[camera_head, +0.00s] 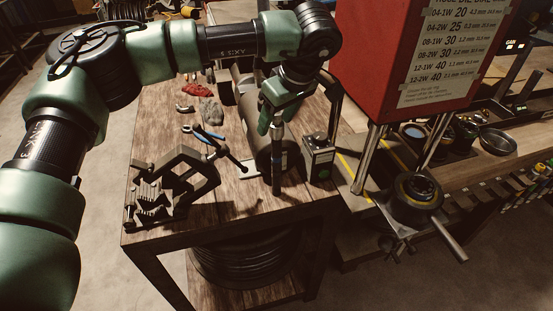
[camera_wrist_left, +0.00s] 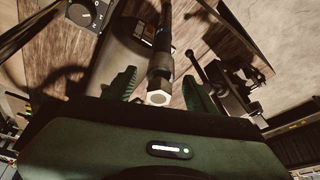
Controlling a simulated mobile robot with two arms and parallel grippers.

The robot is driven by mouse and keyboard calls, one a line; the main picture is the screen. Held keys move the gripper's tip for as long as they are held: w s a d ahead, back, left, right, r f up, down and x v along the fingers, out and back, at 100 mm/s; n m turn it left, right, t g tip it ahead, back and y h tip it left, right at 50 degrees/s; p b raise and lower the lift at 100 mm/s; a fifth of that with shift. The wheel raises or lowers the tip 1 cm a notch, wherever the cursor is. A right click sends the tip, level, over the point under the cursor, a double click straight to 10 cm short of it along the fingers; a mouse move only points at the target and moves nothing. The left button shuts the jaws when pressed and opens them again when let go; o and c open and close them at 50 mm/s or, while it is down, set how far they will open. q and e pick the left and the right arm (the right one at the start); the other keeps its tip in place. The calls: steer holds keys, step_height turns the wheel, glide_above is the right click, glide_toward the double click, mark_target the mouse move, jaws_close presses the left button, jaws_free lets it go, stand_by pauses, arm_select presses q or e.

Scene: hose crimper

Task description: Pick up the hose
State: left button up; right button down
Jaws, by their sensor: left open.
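The hose (camera_head: 276,172) is a short dark length with a metal fitting, standing roughly upright near the front edge of the wooden workbench. My left gripper (camera_head: 272,120) is above it, pointing down, with its green fingers around the level of the hose's upper end. In the left wrist view the hose (camera_wrist_left: 161,62) runs between the two spread fingers of my left gripper (camera_wrist_left: 159,78), its pale hex end nearest the camera. A gap shows on both sides, so the gripper is open. What holds the hose's lower end is unclear. My right gripper is not in view.
A dark cylinder (camera_head: 262,128) lies just behind the hose. A small box (camera_head: 319,160) stands close right. The red crimper (camera_head: 385,60) rises further right.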

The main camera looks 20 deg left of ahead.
arm_select(q)
jaws_close()
